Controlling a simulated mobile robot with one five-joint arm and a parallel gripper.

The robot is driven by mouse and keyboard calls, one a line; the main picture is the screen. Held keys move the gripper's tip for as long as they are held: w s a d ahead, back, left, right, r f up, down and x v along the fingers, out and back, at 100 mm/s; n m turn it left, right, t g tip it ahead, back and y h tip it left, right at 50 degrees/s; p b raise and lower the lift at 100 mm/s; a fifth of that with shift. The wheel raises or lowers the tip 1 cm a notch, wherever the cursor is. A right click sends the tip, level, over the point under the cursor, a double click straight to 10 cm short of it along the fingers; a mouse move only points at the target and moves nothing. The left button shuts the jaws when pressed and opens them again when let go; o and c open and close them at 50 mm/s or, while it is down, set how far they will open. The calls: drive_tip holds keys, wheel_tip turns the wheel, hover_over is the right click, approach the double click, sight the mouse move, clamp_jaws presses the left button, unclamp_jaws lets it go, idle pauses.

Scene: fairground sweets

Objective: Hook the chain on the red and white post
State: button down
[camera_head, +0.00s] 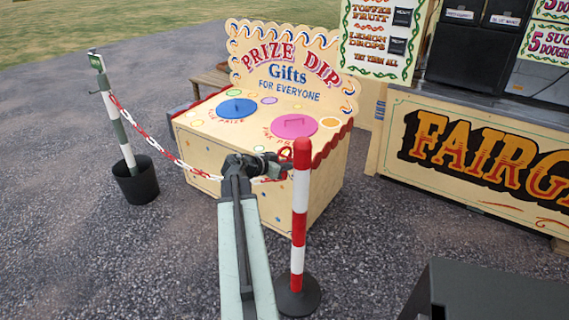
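The red and white post (299,215) stands upright on a round black base, right of my arm. The red and white chain (165,151) runs from the green and white post (120,130) at the left, sags, and passes behind my arm. My gripper (277,167) is just left of the red and white post, below its red top, and looks shut on the chain's end. A red piece (285,153), apparently the chain's end hook, shows at the fingertips close to the post. The fingers are small and dark, so the exact grip and any contact with the post are unclear.
The cream Prize Dip stall (240,160) stands directly behind the gripper and post. The green and white post stands in a black bucket (136,181). A Fairground counter (470,155) is at the right. A dark box (490,292) is at the lower right. Open tarmac lies at the left.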

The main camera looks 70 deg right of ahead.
drive_tip(key=shift+s+a+f+b, duration=0.1)
drive_tip(key=shift+s+f+b, duration=0.15)
drive_tip(key=shift+f+b, duration=0.15)
drive_tip(key=shift+s+a+f+b, duration=0.1)
drive_tip(key=shift+s+f+b, duration=0.15)
drive_tip(key=shift+f, duration=0.25)
drive_tip(key=c, duration=1.3)
unclamp_jaws()
drive_tip(key=shift+c, duration=0.2)
drive_tip(key=p+v, duration=0.3)
drive_tip(key=v, duration=0.4)
drive_tip(key=shift+w+a, duration=0.2)
drive_tip(key=shift+a, duration=0.05)
drive_tip(key=shift+r, duration=0.1)
